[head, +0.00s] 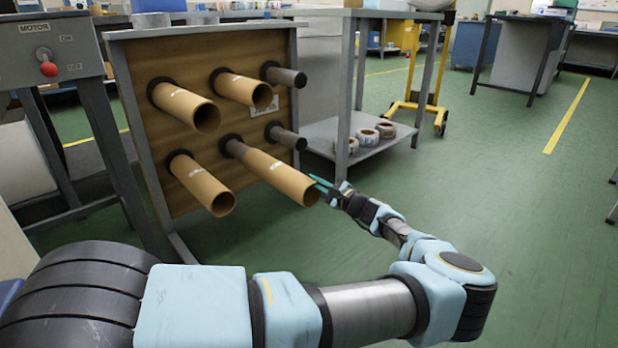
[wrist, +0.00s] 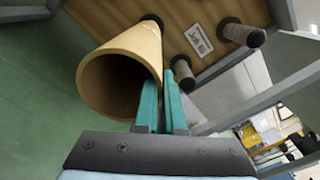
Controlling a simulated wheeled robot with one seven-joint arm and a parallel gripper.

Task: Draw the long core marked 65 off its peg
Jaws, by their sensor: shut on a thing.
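A long brown cardboard core (head: 270,168) sits at the lower middle of the peg board, on a dark peg (head: 234,148). A length of that peg shows bare between the board and the core's far end. A small white mark on the core is too small to read. My gripper (head: 318,184) is at the core's near open end. In the wrist view the core (wrist: 130,55) fills the upper left, and my gripper's green fingers (wrist: 160,95) are shut on its rim wall, one finger at the opening and one outside. The core's inside is dark.
The board (head: 150,60) also bears other cores, a short one (head: 203,186) at lower left and two above (head: 187,107) (head: 244,90), plus bare dark pegs (head: 287,76) (head: 288,138) at right. A metal table (head: 345,130) with rolls (head: 366,137) stands behind. Green floor at right is clear.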

